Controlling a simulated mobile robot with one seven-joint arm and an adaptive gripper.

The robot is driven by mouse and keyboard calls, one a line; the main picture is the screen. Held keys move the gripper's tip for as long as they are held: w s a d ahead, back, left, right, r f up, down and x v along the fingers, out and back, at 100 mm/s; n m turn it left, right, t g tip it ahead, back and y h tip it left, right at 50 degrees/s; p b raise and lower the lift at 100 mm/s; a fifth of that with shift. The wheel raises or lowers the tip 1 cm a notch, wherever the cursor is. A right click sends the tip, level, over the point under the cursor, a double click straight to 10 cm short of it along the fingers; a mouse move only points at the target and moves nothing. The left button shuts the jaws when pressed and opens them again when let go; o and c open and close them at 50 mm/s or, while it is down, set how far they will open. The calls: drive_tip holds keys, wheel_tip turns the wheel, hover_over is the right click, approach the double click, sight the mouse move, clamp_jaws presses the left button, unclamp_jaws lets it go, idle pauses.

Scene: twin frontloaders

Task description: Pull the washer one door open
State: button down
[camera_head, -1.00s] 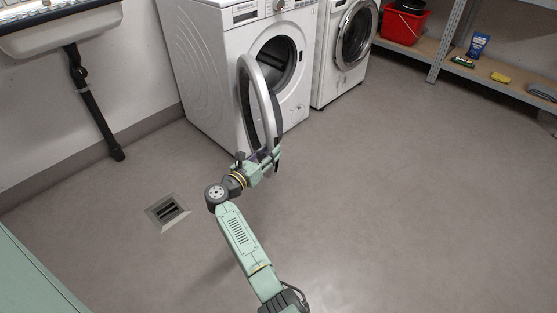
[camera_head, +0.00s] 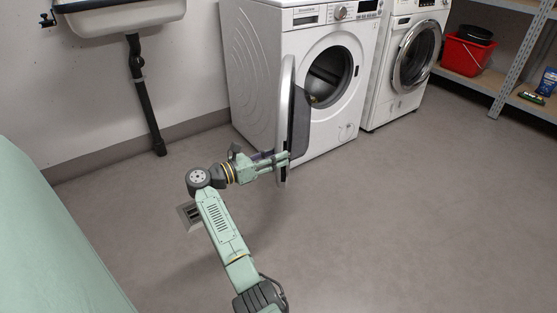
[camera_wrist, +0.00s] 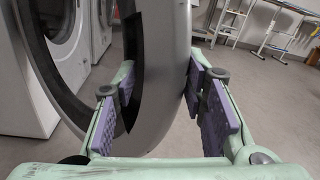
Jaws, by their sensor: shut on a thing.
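The near white washer (camera_head: 305,75) stands against the wall in the head view, its drum opening (camera_head: 331,76) uncovered. Its round door (camera_head: 286,110) is swung well out from the front and shows nearly edge-on. My gripper (camera_head: 284,163) is at the lower part of the door rim. In the wrist view the grey door ring (camera_wrist: 160,75) runs down between the two purple-padded fingers of my gripper (camera_wrist: 165,95), and the gripper is shut on it. The exact contact on the rim is partly hidden.
A second front loader (camera_head: 410,60), door shut, stands to the right. A shelf rack with a red bucket (camera_head: 466,53) is at the far right. A sink (camera_head: 120,18) with a black drain pipe (camera_head: 146,95) is at left. Open floor (camera_head: 400,220) lies in front and right.

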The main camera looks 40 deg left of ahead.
drive_tip(key=shift+w+a+r+y, duration=0.2)
drive_tip(key=shift+w+a+y, duration=0.1)
drive_tip(key=shift+w, duration=0.05)
drive_tip(key=c, duration=1.5)
unclamp_jaws()
drive_tip(key=shift+o, duration=1.4)
drive_tip(key=shift+f, duration=0.1)
drive_tip(key=shift+s, duration=0.15)
drive_tip(key=v, duration=1.2)
drive_tip(key=shift+f, duration=0.15)
